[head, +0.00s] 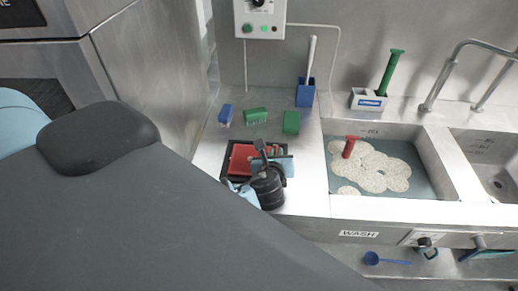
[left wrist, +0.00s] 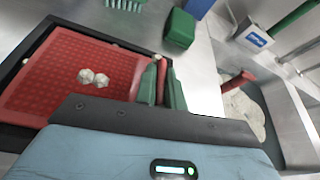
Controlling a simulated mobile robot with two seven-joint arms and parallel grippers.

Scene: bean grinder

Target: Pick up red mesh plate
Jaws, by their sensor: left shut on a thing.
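The red mesh plate (head: 241,158) lies in a black tray (head: 226,168) on the steel counter, left of the sink. In the left wrist view the plate (left wrist: 75,78) fills much of the left side, with two pale lumps (left wrist: 93,77) on it. My left gripper (head: 276,152) is over the right side of the tray. In the left wrist view its green fingers (left wrist: 160,82) are shut on a red upright part at the plate's right edge. My gripper and wrist hide the tray's right part in the head view. My right gripper is not in view.
Blue and green brushes (head: 255,115) and a green block (head: 291,122) stand behind the tray. A blue holder (head: 306,94) is at the wall. The wash sink (head: 440,185) at the right holds foam and a red-handled thing (head: 351,147). A white caddy (head: 368,101) stands behind it.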

